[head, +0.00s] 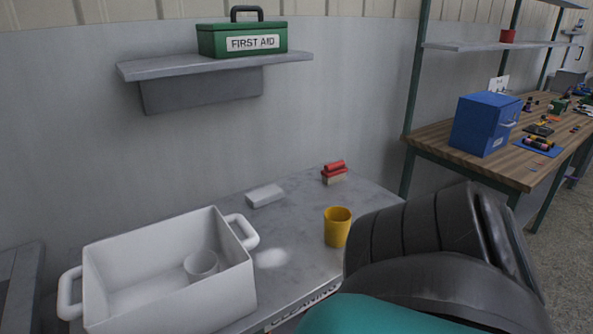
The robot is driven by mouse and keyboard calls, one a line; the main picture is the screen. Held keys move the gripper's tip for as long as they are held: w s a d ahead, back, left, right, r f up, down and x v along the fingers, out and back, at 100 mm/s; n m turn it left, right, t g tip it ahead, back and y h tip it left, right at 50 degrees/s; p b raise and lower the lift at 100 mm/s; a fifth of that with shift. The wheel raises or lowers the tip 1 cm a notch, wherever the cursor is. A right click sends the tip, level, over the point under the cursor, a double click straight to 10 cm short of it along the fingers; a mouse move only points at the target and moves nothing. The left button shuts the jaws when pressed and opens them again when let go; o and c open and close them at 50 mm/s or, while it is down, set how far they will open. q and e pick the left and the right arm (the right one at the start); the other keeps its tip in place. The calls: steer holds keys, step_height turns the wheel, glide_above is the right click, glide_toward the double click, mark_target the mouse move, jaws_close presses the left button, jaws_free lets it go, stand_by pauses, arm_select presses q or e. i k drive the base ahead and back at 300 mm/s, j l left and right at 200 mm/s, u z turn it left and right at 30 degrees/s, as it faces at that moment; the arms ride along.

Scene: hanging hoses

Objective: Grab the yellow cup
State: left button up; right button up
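The yellow cup (337,228) stands upright on the grey metal table (300,222), right of the middle of the head view. Its open top faces up, and nothing is seen gripping it. A large dark ribbed part with a teal section, which looks like part of my own arm, fills the lower right. It overlaps the table edge just right of the cup in the picture. Neither gripper's fingers can be made out.
A white bin (225,285) with two handles holds a white cup (201,264), left of the yellow cup. A white block (265,196) and red-topped brushes (334,172) lie behind. A green first aid box (242,40) sits on a wall shelf (215,64). A wooden workbench (450,150) stands right.

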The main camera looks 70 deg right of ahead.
mark_target(337, 219)
steer(key=z, duration=2.35)
steer(key=i+l, duration=0.1)
steer(key=l, duration=0.35)
steer(key=i+l+u, duration=0.1)
steer(key=l, duration=0.4)
steer(key=i+l, duration=0.15)
steer(key=l, duration=0.3)
steer(key=i+l, duration=0.1)
steer(key=l, duration=0.35)
steer(key=j+u, duration=0.1)
steer(key=u, duration=0.4)
steer(key=i+j+u, duration=0.1)
steer(key=u, duration=0.35)
steer(key=i+u, duration=0.1)
steer(key=u, duration=0.4)
steer(key=i+j+u, duration=0.2)
